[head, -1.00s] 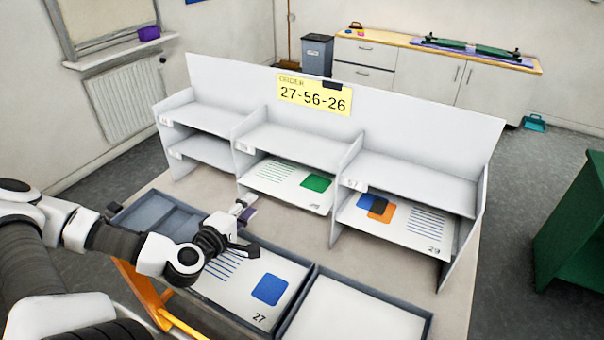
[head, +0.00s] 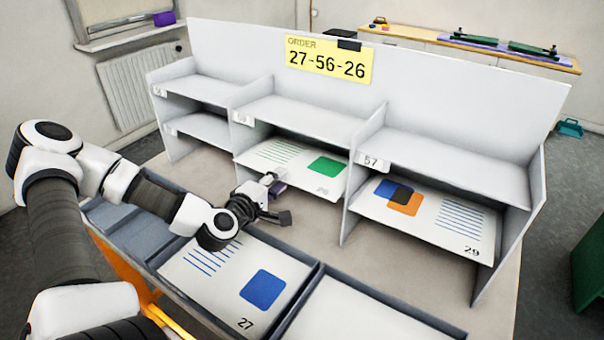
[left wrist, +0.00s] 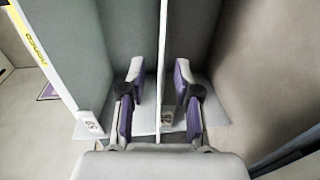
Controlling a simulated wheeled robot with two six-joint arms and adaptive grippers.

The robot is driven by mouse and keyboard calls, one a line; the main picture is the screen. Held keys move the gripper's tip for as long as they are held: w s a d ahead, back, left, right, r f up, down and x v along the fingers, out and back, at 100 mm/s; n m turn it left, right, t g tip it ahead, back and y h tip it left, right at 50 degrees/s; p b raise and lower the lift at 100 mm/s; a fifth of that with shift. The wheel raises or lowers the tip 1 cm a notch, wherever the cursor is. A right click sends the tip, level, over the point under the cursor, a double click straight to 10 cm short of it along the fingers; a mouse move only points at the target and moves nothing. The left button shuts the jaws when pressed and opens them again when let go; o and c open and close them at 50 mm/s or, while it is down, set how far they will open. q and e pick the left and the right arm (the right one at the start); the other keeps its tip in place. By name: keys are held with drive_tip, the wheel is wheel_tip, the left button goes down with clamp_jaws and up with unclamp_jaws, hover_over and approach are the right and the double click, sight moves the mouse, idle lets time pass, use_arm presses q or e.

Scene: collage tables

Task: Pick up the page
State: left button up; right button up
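The page numbered 27 (head: 205,272), with blue lines and a blue square, lies flat in the tray (head: 308,281) in front of the shelf. A page with a green block (head: 324,167) lies in the lower middle compartment. The page numbered 29 (head: 460,215), with blue and orange squares, lies in the lower right compartment. My left gripper (head: 274,184) points at the front of the middle compartment, beside the green page. In the left wrist view its purple-padded fingers (left wrist: 155,98) are apart, with a thin white shelf edge lined up between them. My right gripper is out of view.
The white shelf unit (head: 440,108) has labelled compartments and a yellow order card (head: 329,63) reading 27-56-26. A second tray section (head: 365,312) at the front right holds a blank white surface. The upper compartments look empty.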

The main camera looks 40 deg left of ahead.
use_arm(q)
drive_tip(key=shift+w+a+f+b, duration=0.1)
drive_tip(key=shift+w+f+b, duration=0.15)
drive_tip(key=shift+w, duration=0.3)
drive_tip(key=shift+w+a+f+b, duration=0.1)
drive_tip(key=shift+w+f, duration=0.1)
drive_tip(key=shift+w, duration=0.35)
drive_tip(key=shift+w+r, duration=0.1)
drive_tip(key=shift+r, duration=0.05)
drive_tip(key=shift+s+r, duration=0.15)
drive_tip(key=shift+s, duration=0.05)
drive_tip(key=shift+c, duration=0.3)
clamp_jaws()
